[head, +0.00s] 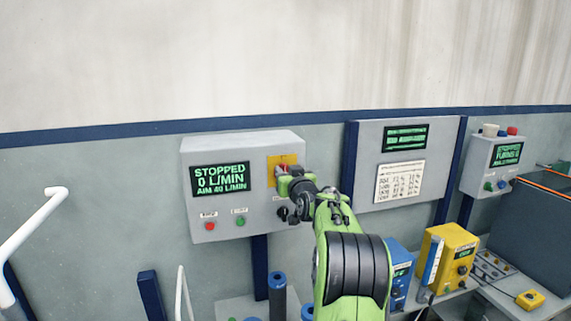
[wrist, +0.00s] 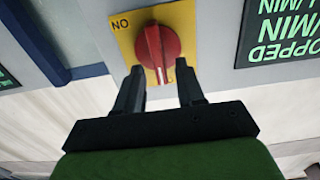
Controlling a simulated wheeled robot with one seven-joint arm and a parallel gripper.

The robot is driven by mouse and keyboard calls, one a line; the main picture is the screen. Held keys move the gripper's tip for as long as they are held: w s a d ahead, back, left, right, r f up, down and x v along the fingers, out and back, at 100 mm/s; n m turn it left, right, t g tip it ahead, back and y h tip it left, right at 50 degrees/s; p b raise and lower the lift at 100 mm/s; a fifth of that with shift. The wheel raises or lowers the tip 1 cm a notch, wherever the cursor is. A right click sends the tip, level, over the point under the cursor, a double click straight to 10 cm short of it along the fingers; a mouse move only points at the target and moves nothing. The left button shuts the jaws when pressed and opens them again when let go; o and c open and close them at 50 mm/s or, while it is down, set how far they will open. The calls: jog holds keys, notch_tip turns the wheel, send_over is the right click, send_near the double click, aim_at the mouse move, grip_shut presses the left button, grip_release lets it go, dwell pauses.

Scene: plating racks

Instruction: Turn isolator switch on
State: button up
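The isolator switch is a red rotary knob (wrist: 159,47) on a yellow plate (wrist: 187,17) in the wrist view, where the picture is turned over. A label reading "NO" or "ON" shows on the plate's left there. In the head view the knob (head: 283,168) is partly hidden by my gripper, and the yellow plate (head: 273,163) sits right of the display on the grey control box. My gripper (wrist: 159,76) has its two dark fingers apart, one to each side of the knob's lower end.
The grey control box (head: 212,153) has a display (head: 221,178) reading "STOPPED 0 L/MIN, AIM 40 L/MIN". Below are a red button (head: 210,226) and a green button (head: 240,221). A wall panel (head: 400,165), a yellow unit (head: 455,252) and a blue unit (head: 399,273) stand right.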

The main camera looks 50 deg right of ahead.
jog(key=shift+w+d, duration=0.25)
jog(key=shift+w, duration=0.35)
jog(key=shift+s, duration=0.1)
grip_shut()
